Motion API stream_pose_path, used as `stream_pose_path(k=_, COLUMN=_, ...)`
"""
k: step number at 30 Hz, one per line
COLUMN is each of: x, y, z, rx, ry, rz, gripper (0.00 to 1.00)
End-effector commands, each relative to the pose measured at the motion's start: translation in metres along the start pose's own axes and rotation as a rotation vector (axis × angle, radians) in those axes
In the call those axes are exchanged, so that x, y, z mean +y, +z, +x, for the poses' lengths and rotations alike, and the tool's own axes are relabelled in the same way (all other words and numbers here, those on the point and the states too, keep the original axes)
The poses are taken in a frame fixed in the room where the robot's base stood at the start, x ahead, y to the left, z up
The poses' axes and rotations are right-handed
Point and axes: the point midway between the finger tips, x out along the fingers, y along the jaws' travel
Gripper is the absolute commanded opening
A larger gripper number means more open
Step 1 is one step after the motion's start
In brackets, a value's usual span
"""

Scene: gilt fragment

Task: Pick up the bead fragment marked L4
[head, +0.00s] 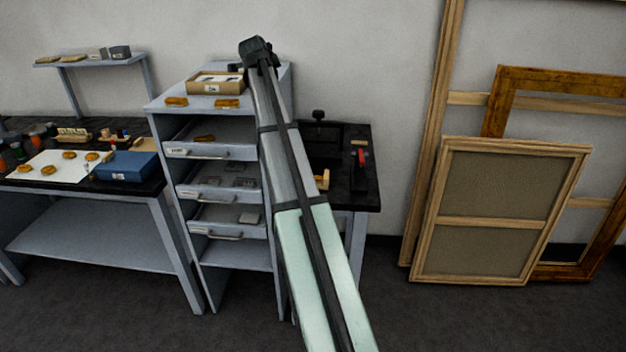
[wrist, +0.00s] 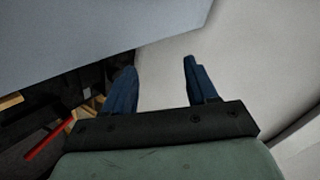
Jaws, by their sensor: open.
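Gilt fragments show in the head view, but their marks are too small to read, so I cannot tell which is L4. One fragment (head: 176,101) lies at the left front of the cabinet top, another (head: 227,103) to its right. One more (head: 205,138) lies in the open top drawer. Several lie on a white sheet (head: 45,172) on the left bench. My gripper (wrist: 159,63) is open and empty, its two blue fingers apart. In the head view it is high at the back of the cabinet, above and right of the fragments, and its fingers are not clear there.
A labelled cardboard box (head: 214,83) stands on the grey cabinet's top (head: 160,106). Its drawers stand open. A blue box (head: 125,166) is on the left bench. A dark bench (head: 352,190) with a red-handled tool is right of the cabinet. Picture frames (head: 500,210) lean at right.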

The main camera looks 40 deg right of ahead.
Motion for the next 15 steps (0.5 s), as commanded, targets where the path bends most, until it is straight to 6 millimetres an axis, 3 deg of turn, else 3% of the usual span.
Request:
stream_pose_path(k=1, x=0.022, y=-0.023, z=0.012, rx=0.003, ry=0.072, rz=0.074, gripper=0.57)
stream_pose_path(k=3, x=0.057, y=-0.044, z=0.024, rx=-0.010, ry=0.190, rz=0.167, gripper=0.57)
stream_pose_path(k=6, x=0.111, y=-0.063, z=0.033, rx=-0.057, ry=0.381, rz=0.274, gripper=0.57)
stream_pose_path(k=12, x=0.197, y=-0.075, z=0.026, rx=-0.195, ry=0.720, rz=0.390, gripper=0.57)
stream_pose_path(k=15, x=0.224, y=-0.079, z=0.017, rx=-0.254, ry=0.841, rz=0.423, gripper=0.57)
